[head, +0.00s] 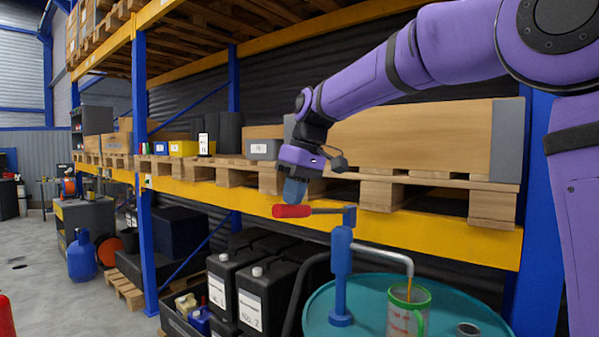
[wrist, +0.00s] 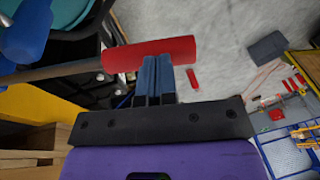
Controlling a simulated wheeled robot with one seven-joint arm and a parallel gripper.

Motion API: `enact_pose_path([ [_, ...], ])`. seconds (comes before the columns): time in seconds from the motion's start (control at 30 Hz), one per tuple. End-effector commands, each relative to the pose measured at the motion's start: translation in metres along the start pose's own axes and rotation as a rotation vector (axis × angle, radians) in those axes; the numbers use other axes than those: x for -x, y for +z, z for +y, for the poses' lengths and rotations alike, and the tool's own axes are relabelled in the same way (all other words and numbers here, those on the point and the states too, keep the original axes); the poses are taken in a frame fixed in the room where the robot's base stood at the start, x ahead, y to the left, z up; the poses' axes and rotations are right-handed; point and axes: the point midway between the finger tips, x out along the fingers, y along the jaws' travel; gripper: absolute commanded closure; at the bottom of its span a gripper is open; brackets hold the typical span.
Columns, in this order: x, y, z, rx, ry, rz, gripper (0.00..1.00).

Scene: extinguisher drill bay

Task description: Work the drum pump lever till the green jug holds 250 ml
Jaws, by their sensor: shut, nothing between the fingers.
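The blue drum pump (head: 341,280) stands upright on the teal drum (head: 366,285). Its lever reaches left to a red handle (head: 292,211), about level. The handle also shows in the wrist view (wrist: 130,55). My gripper (head: 294,195) points down with its blue fingers (wrist: 155,68) shut together. The fingertips are at the handle, on its upper side, with nothing between them; whether they touch it I cannot tell. The green jug (head: 422,312) stands on the drum under the grey spout (head: 385,250). An amber stream runs from the spout into it. The liquid level is unclear.
A pallet shelf with a yellow beam (head: 440,230) runs behind the pump. Black canisters (head: 265,285) stand left of the drum. A small round cap (head: 467,329) is on the drum to the jug's right.

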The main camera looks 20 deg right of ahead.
Motion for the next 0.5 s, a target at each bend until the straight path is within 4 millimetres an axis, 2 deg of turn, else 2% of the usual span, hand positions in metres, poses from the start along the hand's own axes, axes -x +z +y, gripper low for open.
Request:
enact_pose_path([
  [0.1, -0.027, 0.006, -0.004, 0.021, 0.086, -0.005, 1.00],
  [0.3, -0.067, 0.014, -0.003, 0.051, 0.234, -0.004, 1.00],
  [0.5, -0.099, 0.020, 0.004, 0.067, 0.334, -0.004, 1.00],
])
